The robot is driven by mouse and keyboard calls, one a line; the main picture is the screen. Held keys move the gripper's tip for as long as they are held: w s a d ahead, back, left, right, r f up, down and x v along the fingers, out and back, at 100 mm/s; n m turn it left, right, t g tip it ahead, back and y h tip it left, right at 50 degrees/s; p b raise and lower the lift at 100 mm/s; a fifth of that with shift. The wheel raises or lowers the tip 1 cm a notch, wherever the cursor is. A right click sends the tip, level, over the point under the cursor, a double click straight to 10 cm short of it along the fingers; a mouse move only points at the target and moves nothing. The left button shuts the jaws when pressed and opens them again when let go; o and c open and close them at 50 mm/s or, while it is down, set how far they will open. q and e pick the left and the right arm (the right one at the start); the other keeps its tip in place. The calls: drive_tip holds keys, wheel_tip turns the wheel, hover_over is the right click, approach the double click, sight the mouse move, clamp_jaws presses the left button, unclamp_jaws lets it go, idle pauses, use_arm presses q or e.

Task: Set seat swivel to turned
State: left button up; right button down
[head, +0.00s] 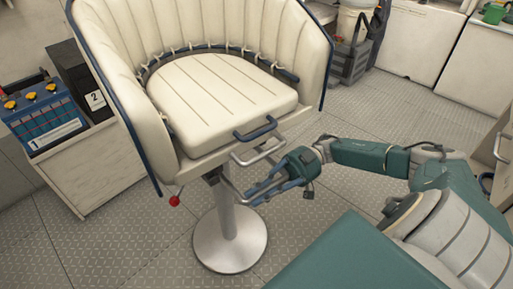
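The cream helm seat (222,95) stands on a metal pedestal (227,222) with a round base. Its open front faces the lower right of the head view. A dark blue handle (255,129) and a bare metal handle (259,152) stick out from its front edge. A lever with a red knob (174,201) hangs under its left side. My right gripper (257,191) is below the front edge, right of the pedestal, fingers pointing left at a metal bar under the seat. I cannot tell whether they touch the bar or how far they are apart. My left gripper is out of view.
A low cabinet (80,176) at the left carries a blue battery (46,118) and a black box marked 2 (82,80). A grey crate (350,58) and a white bucket (354,20) stand behind the seat at right. The floor around the pedestal is clear.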

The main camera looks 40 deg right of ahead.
sight(283, 177)
drive_tip(key=c, duration=1.9)
unclamp_jaws()
drive_tip(key=shift+d+r, duration=0.1)
drive_tip(key=shift+d, duration=0.15)
drive_tip(key=shift+o, duration=0.9)
drive_tip(key=shift+d, duration=0.1)
drive_tip(key=shift+s+d, duration=0.1)
drive_tip(key=shift+d, duration=3.6)
